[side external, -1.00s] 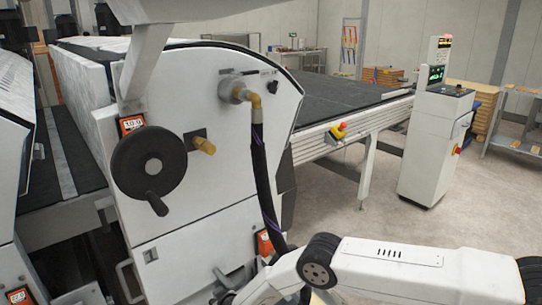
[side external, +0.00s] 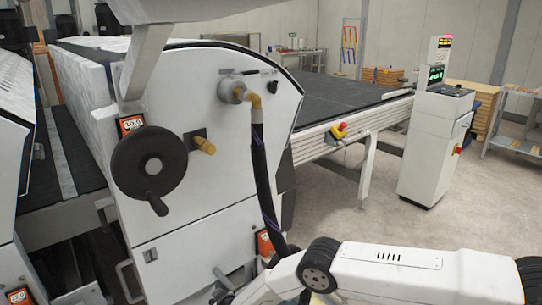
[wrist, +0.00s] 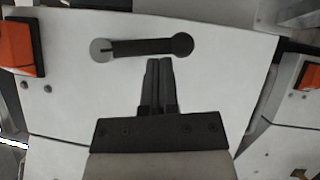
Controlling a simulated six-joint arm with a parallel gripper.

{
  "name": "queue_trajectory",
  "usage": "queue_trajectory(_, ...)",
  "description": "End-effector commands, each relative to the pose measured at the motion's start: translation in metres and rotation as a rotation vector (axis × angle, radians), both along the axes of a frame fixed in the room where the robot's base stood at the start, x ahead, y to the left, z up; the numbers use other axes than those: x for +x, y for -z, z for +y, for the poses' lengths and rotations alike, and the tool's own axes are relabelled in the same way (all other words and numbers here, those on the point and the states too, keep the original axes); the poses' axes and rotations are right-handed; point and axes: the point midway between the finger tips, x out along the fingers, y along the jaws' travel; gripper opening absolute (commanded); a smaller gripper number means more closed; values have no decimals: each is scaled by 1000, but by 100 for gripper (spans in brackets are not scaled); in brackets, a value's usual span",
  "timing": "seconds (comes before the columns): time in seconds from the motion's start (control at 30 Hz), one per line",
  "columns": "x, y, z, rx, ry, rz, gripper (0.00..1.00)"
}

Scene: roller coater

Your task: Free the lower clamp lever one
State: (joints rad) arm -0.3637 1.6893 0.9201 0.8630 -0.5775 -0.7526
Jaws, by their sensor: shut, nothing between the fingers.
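The clamp lever (wrist: 145,47) is a dark bar lying nearly level on a white panel in the wrist view. It has a grey round pivot at its left end and a black round knob (wrist: 183,44) at its right end. My gripper (wrist: 160,62) is shut and empty, its fingertips just below the bar in the picture, left of the knob. Whether the tips touch the bar cannot be told. In the side external view my gripper is not clearly seen, and this lever cannot be made out there.
Orange counters flank the panel in the wrist view, one at left (wrist: 22,45) and one at right (wrist: 308,88). In the side external view, a black handwheel (side external: 150,168) and a dark hose (side external: 263,180) are on the machine's end. Open floor lies right of it.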

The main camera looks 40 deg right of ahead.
Motion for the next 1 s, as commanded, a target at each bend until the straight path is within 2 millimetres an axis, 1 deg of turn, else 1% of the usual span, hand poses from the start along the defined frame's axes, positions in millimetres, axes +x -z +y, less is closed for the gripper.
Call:
queue_trajectory(0.67, 0, 5, 1, -77, 0, -2, 0)
queue_trajectory(1.0, 0, 13, 3, -197, 0, -1, 0)
